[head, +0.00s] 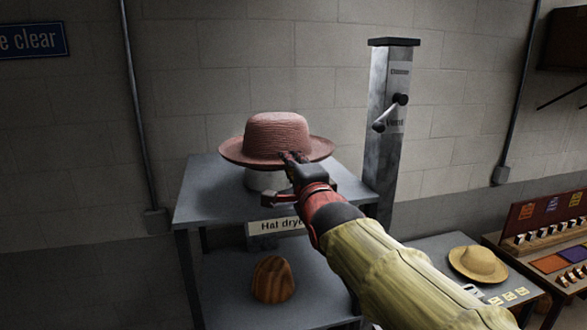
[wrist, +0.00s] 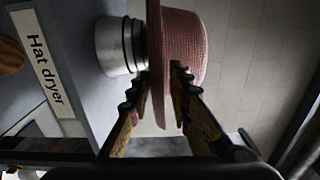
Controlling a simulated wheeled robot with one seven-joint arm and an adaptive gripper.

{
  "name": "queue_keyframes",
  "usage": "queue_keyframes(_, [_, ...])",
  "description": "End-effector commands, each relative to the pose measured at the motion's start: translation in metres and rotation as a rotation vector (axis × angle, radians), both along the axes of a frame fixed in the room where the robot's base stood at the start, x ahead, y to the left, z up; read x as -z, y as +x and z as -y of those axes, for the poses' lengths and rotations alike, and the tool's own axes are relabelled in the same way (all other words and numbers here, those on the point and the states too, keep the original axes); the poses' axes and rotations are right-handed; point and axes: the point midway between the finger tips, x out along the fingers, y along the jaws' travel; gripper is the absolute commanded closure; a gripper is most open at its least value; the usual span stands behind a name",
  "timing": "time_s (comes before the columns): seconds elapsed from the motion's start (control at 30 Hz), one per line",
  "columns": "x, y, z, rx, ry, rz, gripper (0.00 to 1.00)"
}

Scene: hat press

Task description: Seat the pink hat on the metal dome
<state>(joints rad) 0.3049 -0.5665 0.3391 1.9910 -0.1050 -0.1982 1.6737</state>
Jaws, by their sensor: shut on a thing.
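The pink hat (head: 277,132) is crown up over the hat dryer table, its brim roughly level. My gripper (head: 296,166) is shut on the near right part of its brim. In the wrist view the fingers (wrist: 160,88) lie on either side of the brim of the pink hat (wrist: 186,48). The pale metal dome (head: 264,181) shows under the brim; its upper part is hidden by the hat. In the wrist view the stepped metal dome (wrist: 112,47) comes right up to the brim's underside. I cannot tell whether they touch.
The grey table (head: 205,192) bears a "Hat dryer" label (head: 273,226). A wooden block (head: 273,280) sits on its lower shelf. A metal post with a lever (head: 389,125) stands right behind. A straw hat (head: 478,264) lies on a lower table at right.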

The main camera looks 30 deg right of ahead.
Motion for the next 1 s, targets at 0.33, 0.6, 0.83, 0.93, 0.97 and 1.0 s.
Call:
queue_keyframes(0.33, [-0.002, 0.025, 0.007, 0.0, 0.0, 0.001, 1.0])
queue_keyframes(0.6, [-0.001, 0.044, 0.013, 0.0, -0.001, 0.0, 1.0])
queue_keyframes(0.83, [-0.001, 0.059, 0.017, 0.0, -0.001, -0.001, 1.0])
queue_keyframes(0.93, [-0.002, 0.066, 0.019, 0.0, -0.001, 0.0, 1.0])
queue_keyframes(0.97, [-0.002, 0.068, 0.02, 0.0, -0.001, 0.0, 1.0])
queue_keyframes(1.0, [-0.002, 0.071, 0.02, 0.0, -0.001, 0.0, 1.0])
